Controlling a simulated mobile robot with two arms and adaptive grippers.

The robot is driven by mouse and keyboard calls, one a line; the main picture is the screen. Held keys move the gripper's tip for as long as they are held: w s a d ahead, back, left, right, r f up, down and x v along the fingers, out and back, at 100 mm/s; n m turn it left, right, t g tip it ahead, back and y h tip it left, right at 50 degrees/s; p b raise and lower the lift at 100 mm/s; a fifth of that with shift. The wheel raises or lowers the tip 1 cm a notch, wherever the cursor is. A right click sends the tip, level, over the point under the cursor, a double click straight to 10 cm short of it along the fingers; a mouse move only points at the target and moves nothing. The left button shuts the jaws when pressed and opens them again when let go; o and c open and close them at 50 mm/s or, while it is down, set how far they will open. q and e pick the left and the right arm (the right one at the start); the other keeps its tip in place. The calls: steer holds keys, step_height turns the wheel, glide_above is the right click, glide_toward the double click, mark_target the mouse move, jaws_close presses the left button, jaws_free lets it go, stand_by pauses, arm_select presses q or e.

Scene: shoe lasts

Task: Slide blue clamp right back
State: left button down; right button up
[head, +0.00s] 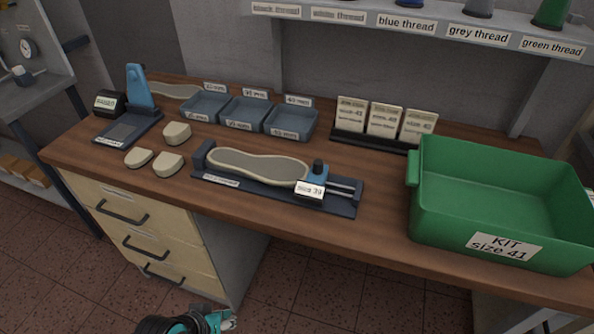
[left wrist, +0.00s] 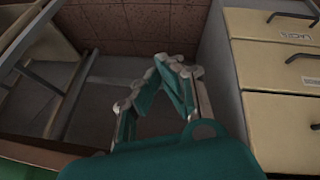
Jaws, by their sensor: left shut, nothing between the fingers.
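The blue clamp (head: 318,172) stands on the dark sizing jig (head: 275,193) in the middle of the bench, at the right end of a sole-shaped piece (head: 257,166). A white "size 39" label (head: 310,191) is on its front, and two rails (head: 346,188) run to its right. The clamp appears against or very close to the sole's end. My left gripper (head: 229,320) is low in front of the bench, far from the clamp. In the left wrist view it (left wrist: 176,68) is shut and empty. My right gripper is not in view.
A green kit bin (head: 500,205) labelled "size 41" stands right of the jig. Left are pale blocks (head: 168,164) and a device with a blue lever (head: 138,88). Grey trays (head: 245,112) and a card rack (head: 375,140) stand behind. Drawers (left wrist: 282,75) are beside my left gripper.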

arm_select(q)
steer(key=w+d+r+n+t+h, duration=0.4)
steer(key=w+d+r+n+h, duration=0.15)
steer(key=w+r, duration=0.65)
steer(key=n+t+h, duration=0.3)
steer(key=n+t, duration=0.1)
steer(key=n, duration=0.1)
glide_toward(297, 178)
steer(key=a+r, duration=0.3)
steer(key=a, duration=0.1)
steer(key=shift+s+r, duration=0.1)
steer(key=shift+r, duration=0.2)
steer(key=shift+d, duration=0.1)
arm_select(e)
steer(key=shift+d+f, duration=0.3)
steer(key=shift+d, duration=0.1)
arm_select(q)
steer(key=p+x, duration=0.1)
steer(key=x, duration=0.8)
steer(key=shift+r, duration=0.2)
steer(key=d, duration=0.1)
steer(key=w+d+p, duration=0.1)
steer(key=d, duration=0.1)
steer(key=shift+d+f, duration=0.1)
steer(key=shift+d, duration=0.15)
steer(key=shift+w+d+f, duration=0.1)
steer(key=shift+d, duration=0.45)
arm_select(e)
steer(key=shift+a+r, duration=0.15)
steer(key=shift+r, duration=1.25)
